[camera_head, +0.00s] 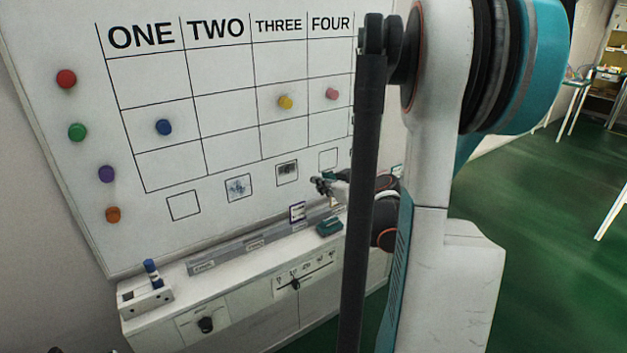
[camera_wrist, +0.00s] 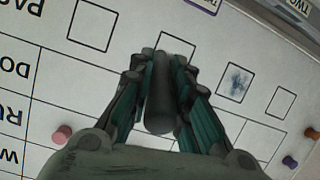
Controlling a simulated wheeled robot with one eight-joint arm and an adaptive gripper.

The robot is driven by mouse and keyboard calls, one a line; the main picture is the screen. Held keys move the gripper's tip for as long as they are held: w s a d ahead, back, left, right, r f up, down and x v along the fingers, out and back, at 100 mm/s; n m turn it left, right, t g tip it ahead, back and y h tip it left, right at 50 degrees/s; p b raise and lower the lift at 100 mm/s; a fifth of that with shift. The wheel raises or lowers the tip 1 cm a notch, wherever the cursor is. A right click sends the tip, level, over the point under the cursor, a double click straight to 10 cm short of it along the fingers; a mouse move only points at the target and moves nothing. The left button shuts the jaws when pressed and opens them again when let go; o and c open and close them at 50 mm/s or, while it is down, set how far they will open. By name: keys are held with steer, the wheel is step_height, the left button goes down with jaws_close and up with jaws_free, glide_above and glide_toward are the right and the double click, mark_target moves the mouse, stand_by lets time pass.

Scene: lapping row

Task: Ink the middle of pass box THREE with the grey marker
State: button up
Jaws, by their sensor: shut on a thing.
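My gripper (camera_wrist: 160,85) is shut on the grey marker (camera_wrist: 160,105), which points toward the whiteboard. In the head view my gripper (camera_head: 320,184) is low at the board, just below and right of pass box THREE (camera_head: 287,172). Box THREE has a dark grey patch of ink in its upper middle. In the wrist view box THREE (camera_wrist: 176,36) is partly hidden behind the marker and fingers; its ink is not visible there. Whether the tip touches the board I cannot tell.
Box TWO (camera_head: 238,187) holds blue ink; box ONE (camera_head: 184,206) and box FOUR (camera_head: 328,158) look empty. A holder with a blue marker (camera_head: 151,270) stands at left on the ledge. A teal eraser (camera_head: 329,227) lies below my gripper. Round magnets dot the board.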

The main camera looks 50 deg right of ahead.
steer(key=w+a+n+g+p, duration=0.1)
steer(key=w+a+n+g, duration=0.1)
steer(key=w+a+n, duration=0.3)
steer(key=shift+w+f+n+g+y+p, duration=0.3)
steer(key=shift+w+f+n+y+p, duration=0.1)
steer(key=shift+w+n, duration=1.75)
steer(key=shift+w+d+m, duration=0.1)
steer(key=shift+w+m, duration=0.15)
steer(key=shift+w, duration=0.65)
steer(key=shift+d, duration=0.1)
steer(key=shift+s+d, duration=0.8)
steer(key=shift+d, duration=2.65)
steer(key=w+a, duration=0.1)
steer(key=a, duration=0.6)
steer(key=shift+w+b, duration=0.3)
steer(key=shift+b, duration=0.05)
